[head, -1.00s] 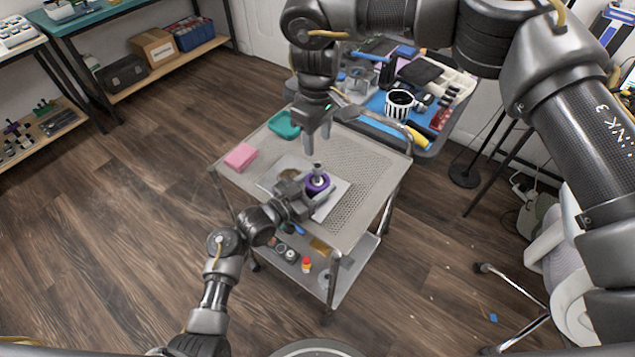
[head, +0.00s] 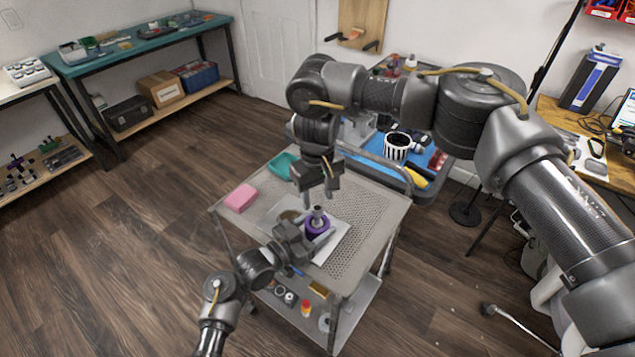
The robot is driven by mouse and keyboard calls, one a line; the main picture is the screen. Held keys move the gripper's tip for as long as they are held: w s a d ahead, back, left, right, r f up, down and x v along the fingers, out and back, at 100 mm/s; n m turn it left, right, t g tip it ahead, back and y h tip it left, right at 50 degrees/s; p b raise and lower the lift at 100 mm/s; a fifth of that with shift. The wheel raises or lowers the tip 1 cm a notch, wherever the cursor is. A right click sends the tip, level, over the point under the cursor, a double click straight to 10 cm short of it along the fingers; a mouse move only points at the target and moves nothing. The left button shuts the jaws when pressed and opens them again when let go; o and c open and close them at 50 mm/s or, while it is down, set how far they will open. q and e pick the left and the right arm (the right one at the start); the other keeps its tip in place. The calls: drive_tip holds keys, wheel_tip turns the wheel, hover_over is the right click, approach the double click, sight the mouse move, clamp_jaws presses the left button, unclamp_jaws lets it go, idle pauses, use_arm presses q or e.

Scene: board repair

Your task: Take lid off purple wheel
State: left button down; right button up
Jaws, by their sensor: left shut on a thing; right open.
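The purple wheel (head: 314,230) stands on a white sheet (head: 336,236) on the cart top. A silver-grey knob-like piece (head: 318,211) sits on top of it; I cannot tell whether this is the lid. My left gripper (head: 309,241) is shut on the purple wheel from the front left and hides part of it. My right gripper (head: 329,198) is open and empty, pointing down just above and slightly behind the wheel's top.
The grey cart (head: 372,215) also carries a pink block (head: 240,198) and a teal tray (head: 281,166). A blue-lined bin (head: 436,160) with a striped cup (head: 397,147) stands behind. The perforated right side is bare.

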sight(317, 209)
drive_tip(key=shift+f, duration=1.6)
